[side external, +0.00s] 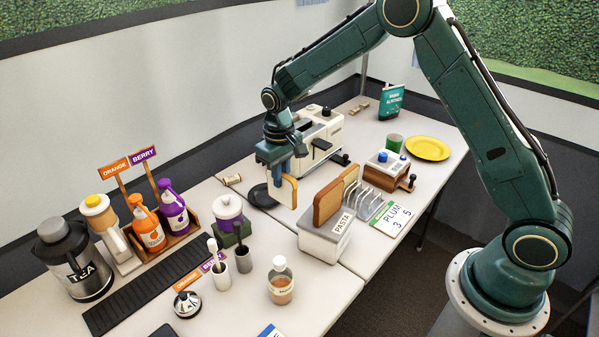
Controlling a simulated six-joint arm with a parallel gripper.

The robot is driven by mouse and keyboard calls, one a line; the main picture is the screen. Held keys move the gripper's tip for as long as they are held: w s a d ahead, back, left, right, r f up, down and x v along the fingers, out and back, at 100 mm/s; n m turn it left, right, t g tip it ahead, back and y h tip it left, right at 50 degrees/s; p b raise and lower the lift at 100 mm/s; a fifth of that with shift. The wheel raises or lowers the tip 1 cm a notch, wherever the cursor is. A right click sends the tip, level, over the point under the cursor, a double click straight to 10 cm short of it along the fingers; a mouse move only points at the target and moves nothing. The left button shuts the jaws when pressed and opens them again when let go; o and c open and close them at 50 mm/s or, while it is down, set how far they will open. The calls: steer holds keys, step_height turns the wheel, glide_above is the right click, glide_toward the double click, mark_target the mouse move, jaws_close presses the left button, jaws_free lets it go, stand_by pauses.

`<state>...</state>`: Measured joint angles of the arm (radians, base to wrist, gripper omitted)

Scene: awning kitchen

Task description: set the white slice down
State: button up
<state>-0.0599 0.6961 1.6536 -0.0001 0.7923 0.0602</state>
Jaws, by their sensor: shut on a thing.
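The white slice (289,192) is a pale piece of bread with a brown crust, hanging upright below my gripper (282,174). My gripper is shut on its upper part, near the middle of the table. The slice is in front of the white toaster-like machine (321,125) and at the right of a dark round plate (258,197). Whether its lower edge touches the table, I cannot tell.
A PASTA-labelled box (322,245) with brown slices (327,204) stands close at the right, beside a wire rack (369,201). A yellow plate (427,149) lies farther right. Bottles (148,230), a TEA urn (74,262) and cups (243,258) crowd the left.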

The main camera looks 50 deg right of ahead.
mark_target(282, 202)
steer(key=shift+f, duration=4.05)
steer(key=shift+f, duration=0.1)
steer(key=o, duration=0.8)
step_height(282, 202, up, 11)
steer(key=shift+r, duration=0.65)
